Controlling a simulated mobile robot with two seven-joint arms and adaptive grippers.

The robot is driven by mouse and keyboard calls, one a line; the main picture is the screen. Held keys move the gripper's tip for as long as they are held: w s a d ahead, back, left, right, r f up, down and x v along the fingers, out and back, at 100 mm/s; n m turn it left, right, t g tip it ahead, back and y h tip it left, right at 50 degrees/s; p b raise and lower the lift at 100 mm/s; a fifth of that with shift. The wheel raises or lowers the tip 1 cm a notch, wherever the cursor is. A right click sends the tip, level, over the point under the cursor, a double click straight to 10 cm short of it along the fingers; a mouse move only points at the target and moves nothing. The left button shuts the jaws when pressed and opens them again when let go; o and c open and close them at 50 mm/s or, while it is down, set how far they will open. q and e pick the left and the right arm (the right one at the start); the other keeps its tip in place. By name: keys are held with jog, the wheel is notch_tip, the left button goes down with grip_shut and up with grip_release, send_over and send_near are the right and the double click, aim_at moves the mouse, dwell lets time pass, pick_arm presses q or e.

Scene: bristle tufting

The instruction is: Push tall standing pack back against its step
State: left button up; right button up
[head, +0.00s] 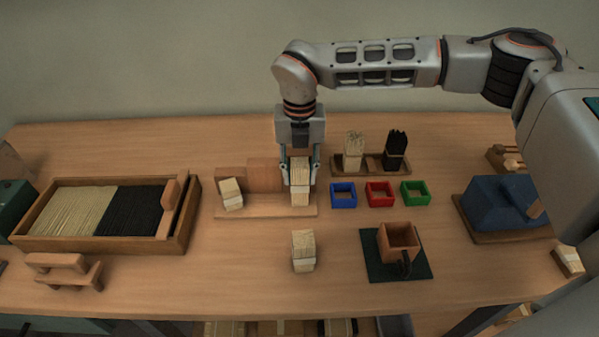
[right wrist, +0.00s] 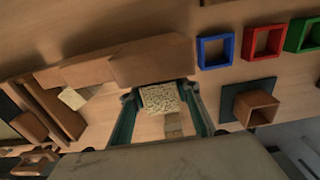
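The tall standing pack (head: 300,192) is a bundle of pale bristles with a light band, upright on a wooden stand (head: 265,211) with stepped blocks behind. My right gripper (head: 300,178) points down over it, one finger on each side. In the right wrist view, the pack's bristle top (right wrist: 160,98) lies between the spread fingers, with a gap visible on both sides. The step block (right wrist: 152,60) is just behind the pack; whether they touch I cannot tell. A shorter pack (head: 231,194) sits tilted on the stand's left. My left gripper is not in view.
Another pale pack (head: 303,251) stands on the table in front. Blue (head: 343,194), red (head: 379,194) and green (head: 414,193) frames lie to the right, before a holder (head: 346,170) with pale and black bundles. A bristle tray (head: 188,222) is at left, a wooden cup (head: 398,240) at right.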

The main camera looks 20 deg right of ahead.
jog(key=o, duration=0.4)
jog(key=shift+w+d, duration=0.1)
jog(key=shift+w, duration=0.1)
jog(key=shift+r, duration=0.1)
notch_tip(320, 180, up, 12)
jog(key=shift+f, duration=0.1)
jog(key=shift+s, duration=0.15)
dwell(0.9)
